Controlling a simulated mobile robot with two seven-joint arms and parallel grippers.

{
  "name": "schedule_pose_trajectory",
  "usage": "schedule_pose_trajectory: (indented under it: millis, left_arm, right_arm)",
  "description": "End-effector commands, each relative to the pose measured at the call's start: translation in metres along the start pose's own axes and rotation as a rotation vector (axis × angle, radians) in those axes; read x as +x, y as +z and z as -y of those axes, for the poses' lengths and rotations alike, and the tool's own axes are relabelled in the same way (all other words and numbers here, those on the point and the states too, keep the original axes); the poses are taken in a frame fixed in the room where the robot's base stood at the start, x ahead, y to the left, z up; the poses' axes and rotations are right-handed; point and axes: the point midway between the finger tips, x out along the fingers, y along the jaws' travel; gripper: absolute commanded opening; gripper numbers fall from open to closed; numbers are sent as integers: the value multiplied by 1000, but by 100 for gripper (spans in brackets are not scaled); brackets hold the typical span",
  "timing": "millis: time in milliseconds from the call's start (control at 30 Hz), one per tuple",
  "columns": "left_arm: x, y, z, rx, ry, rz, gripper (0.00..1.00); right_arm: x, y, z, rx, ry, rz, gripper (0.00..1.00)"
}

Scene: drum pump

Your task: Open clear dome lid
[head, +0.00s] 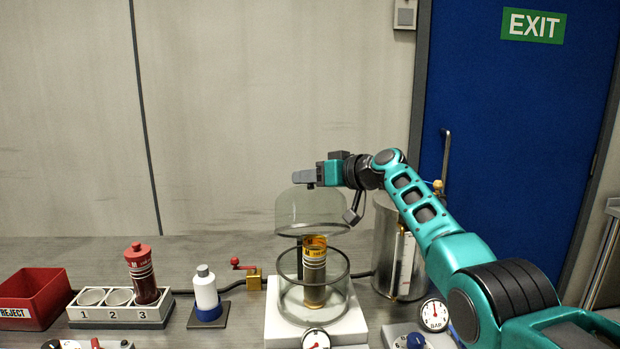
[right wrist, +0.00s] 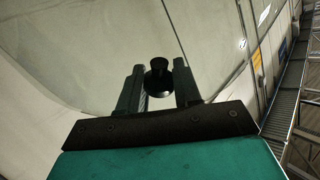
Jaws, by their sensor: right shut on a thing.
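The clear dome lid (head: 312,212) is raised above the clear glass chamber (head: 340,284), with a gap between the two. My right gripper (head: 304,180) is over the lid's top, shut on the black lid knob (right wrist: 158,75). In the right wrist view, the two fingers (right wrist: 160,88) sit on either side of this knob. My left gripper is not in view.
A metal tank (head: 388,250) stands right of the chamber. Left are a brass valve with a red handle (head: 252,277), a white bottle (head: 205,290), a numbered rack (head: 120,310) with a red-capped bottle (head: 142,275) in slot 3, and a red reject bin (head: 38,295).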

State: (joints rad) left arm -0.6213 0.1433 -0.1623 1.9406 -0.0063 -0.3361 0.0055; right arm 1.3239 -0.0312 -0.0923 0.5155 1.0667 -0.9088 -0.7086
Motion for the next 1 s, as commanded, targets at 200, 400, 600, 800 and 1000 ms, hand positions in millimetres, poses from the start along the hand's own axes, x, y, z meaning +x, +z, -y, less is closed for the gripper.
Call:
schedule_pose_trajectory:
  millis: [200, 400, 600, 800, 1000]
  left_arm:
    - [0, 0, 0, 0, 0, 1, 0]
    - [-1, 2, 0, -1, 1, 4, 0]
    - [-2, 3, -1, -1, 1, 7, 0]
    - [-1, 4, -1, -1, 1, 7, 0]
    - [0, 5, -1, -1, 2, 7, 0]
  right_arm:
    - [-3, -10, 1, -11, 3, -20, 36]
    - [-2, -8, 1, -7, 2, -14, 54]
    - [-1, -4, 1, -5, 1, -8, 54]
    - [-6, -3, 0, -3, 0, -8, 54]
    - [-21, -3, -1, -5, 2, -9, 54]
